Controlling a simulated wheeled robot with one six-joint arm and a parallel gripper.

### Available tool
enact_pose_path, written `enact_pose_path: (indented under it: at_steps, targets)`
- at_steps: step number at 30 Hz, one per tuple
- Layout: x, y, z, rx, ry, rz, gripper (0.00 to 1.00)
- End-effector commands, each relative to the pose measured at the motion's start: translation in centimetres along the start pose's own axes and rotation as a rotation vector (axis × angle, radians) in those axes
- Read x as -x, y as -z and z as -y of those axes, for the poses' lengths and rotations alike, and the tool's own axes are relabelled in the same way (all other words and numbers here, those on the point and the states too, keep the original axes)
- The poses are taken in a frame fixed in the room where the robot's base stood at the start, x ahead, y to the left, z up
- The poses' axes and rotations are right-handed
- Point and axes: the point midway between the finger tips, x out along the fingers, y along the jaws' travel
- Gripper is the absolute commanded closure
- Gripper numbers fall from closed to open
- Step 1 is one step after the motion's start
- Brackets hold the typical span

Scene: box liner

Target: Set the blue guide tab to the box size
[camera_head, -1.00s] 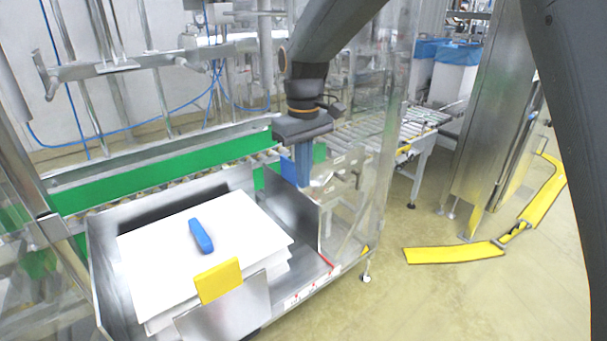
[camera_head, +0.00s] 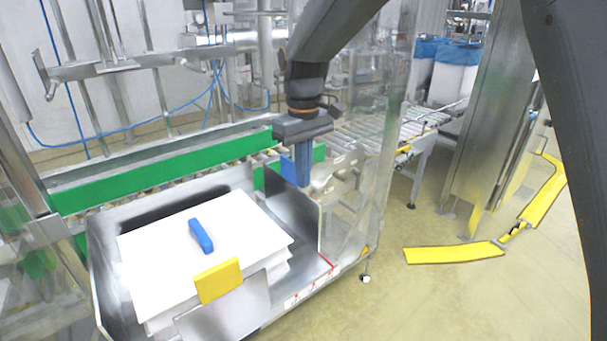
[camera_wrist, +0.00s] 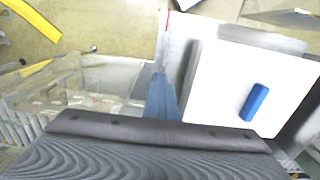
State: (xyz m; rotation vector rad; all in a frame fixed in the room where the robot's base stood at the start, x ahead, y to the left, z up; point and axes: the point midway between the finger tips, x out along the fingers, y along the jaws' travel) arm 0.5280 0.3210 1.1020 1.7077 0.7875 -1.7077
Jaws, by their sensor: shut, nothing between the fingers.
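My gripper (camera_head: 303,186) points down at the right end of the metal tray, its blue-grey fingers shut and empty. In the wrist view, the fingers (camera_wrist: 160,98) come together near the upright side plate. Bright blue patches (camera_head: 319,152) show behind and beside the fingers in the head view. They may be the blue guide tab, but the fingers hide part of them and I cannot tell for sure. A separate blue bar (camera_head: 201,236) lies on the white stack (camera_head: 160,255), left of my gripper; it also shows in the wrist view (camera_wrist: 254,102).
The metal side plate (camera_head: 296,208) stands right of the stack. A yellow tab (camera_head: 218,281) stands at the stack's front. A green-sided conveyor (camera_head: 150,175) runs behind. Clear guard panels (camera_head: 375,190) stand at the right. Open floor lies beyond.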

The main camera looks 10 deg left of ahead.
Motion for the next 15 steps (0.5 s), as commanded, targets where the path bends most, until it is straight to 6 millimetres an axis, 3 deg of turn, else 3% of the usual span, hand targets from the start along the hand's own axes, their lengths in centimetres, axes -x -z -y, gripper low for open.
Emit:
enact_pose_path:
  at_steps: [8, 12, 15]
  targets:
    - [0.0, 0.0, 0.0, 0.0, 0.0, 0.0, 0.98]
    - [0.0, 0.0, 0.0, 0.0, 0.0, 0.0, 0.75]
    - [0.0, 0.0, 0.0, 0.0, 0.0, 0.0, 0.73]
